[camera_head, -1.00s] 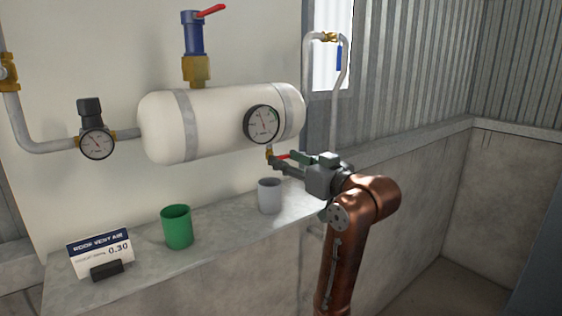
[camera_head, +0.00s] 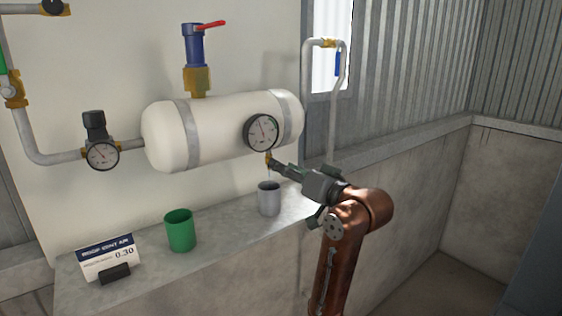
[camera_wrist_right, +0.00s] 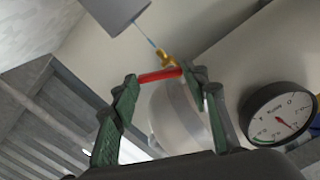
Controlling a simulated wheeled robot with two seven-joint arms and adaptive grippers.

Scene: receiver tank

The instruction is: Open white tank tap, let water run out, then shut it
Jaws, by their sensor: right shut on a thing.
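The white tank (camera_head: 222,143) is fixed to the wall. Its small brass tap (camera_head: 268,158) hangs below the right end, and it also shows in the wrist view (camera_wrist_right: 166,61). My right gripper (camera_head: 279,168) is at the tap, and in the wrist view its fingers (camera_wrist_right: 160,77) are shut on the tap's red lever (camera_wrist_right: 159,75). A thin stream of water (camera_wrist_right: 149,40) runs from the tap to the grey cup (camera_head: 269,200), which stands on the ledge below. The fingers hide the lever in the head view. My left gripper is not in view.
A round gauge (camera_head: 261,132) is on the tank close above my gripper. A red-handled valve (camera_head: 195,50) tops the tank.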

